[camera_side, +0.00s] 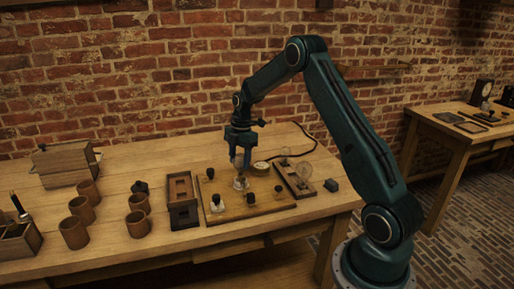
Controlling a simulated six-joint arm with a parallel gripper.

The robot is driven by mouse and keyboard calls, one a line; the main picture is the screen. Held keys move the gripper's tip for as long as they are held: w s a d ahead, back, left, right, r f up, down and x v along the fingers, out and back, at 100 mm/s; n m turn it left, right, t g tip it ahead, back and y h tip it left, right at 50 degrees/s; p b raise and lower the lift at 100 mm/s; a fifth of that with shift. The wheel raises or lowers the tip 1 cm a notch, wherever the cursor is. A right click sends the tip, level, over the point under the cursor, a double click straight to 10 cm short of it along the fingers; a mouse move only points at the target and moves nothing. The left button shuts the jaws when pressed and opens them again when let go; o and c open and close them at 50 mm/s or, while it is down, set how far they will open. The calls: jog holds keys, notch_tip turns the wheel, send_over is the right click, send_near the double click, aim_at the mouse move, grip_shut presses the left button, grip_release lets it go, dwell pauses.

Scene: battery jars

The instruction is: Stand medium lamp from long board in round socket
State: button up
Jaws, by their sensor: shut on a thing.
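My gripper (241,166) points down over the wide wooden board (236,214), its jaws shut on a small clear glass lamp (240,183). The lamp looks upright at or just above the board; I cannot tell whether its base touches the board or sits in a socket. The long narrow board (307,193) lies to the right, with a large round glass lamp (305,170) and a smaller one (285,153) on it. The round socket is too small to make out for certain.
The wide board carries dark knobs (278,191) and a small pale-based piece (217,204). A round dial (261,168) stands behind. A dark slotted block (182,198) and several wooden cups (137,224) stand left. A small dark block (331,185) lies right.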

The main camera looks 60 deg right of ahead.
jog(key=shift+f, duration=0.65)
dwell(0.6)
jog(key=o, duration=0.8)
jog(key=shift+r, duration=0.1)
jog(key=shift+s+d+r, duration=0.1)
jog(key=shift+d+r, duration=0.1)
jog(key=shift+r, duration=1.6)
jog(key=shift+w+d+r, duration=0.1)
jog(key=shift+d+r, duration=0.15)
jog(key=shift+r, duration=1.55)
jog(key=shift+s+d+r, duration=0.1)
jog(key=shift+d+r, duration=0.1)
jog(key=shift+r, duration=1.6)
